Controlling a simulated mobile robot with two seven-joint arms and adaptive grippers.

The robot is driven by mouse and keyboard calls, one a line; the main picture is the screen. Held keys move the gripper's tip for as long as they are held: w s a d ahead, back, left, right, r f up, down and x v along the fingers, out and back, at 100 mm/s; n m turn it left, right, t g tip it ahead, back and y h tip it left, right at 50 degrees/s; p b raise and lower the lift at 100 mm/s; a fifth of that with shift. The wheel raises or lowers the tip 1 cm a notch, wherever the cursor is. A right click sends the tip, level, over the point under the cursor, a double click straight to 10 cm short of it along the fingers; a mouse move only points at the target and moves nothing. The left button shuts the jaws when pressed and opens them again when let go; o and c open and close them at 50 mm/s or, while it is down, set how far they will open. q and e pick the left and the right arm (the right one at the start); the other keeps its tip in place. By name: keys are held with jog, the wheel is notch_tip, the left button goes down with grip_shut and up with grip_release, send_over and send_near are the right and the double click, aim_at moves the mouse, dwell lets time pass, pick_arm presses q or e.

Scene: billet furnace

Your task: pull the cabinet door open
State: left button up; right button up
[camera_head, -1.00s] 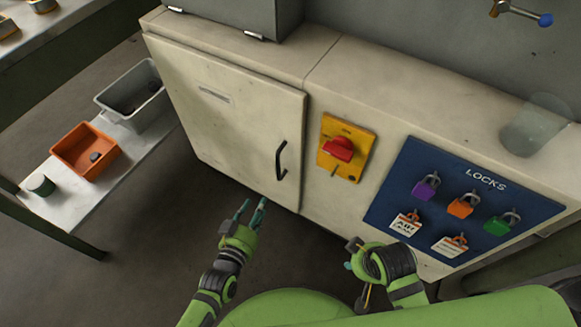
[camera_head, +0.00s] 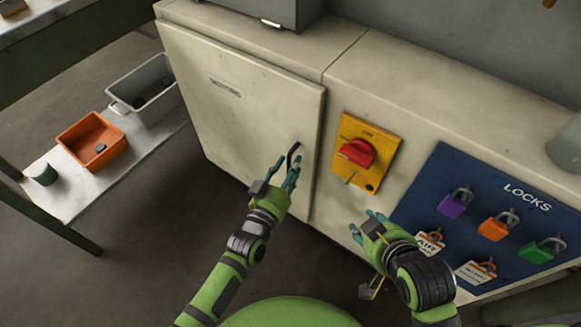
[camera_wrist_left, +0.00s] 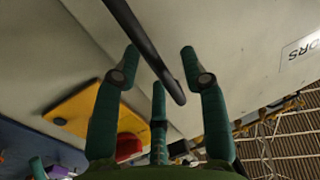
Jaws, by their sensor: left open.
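The cream cabinet door (camera_head: 235,125) with a small label stands shut on the cabinet's left part. Its dark bar handle (camera_head: 294,156) is near the door's right edge. My left gripper (camera_head: 283,172) is open at the handle and partly covers its lower end. In the left wrist view the handle (camera_wrist_left: 146,45) reaches down between the spread fingers (camera_wrist_left: 158,80); it shows no clear contact with them. My right gripper (camera_head: 367,223) is in front of the cabinet below the switch, its fingertips apart and nothing visible between them.
Right of the door are a yellow panel with a red rotary switch (camera_head: 356,153) and a blue locks board (camera_head: 425,185) with several padlocks. At left a low bench (camera_head: 65,203) holds an orange bin (camera_head: 92,158) and a grey bin (camera_head: 145,105). Floor before the door is clear.

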pick_arm(q)
jog(key=shift+w+d, duration=0.15)
jog(key=shift+w, duration=0.1)
pick_arm(e)
jog(key=shift+w+a+r+t, duration=0.2)
jog(key=shift+w+r+t, duration=0.1)
jog(key=shift+w+r, duration=0.1)
pick_arm(q)
grip_shut()
jog(key=shift+s, duration=0.1)
pick_arm(e)
jog(key=shift+s+f, duration=0.1)
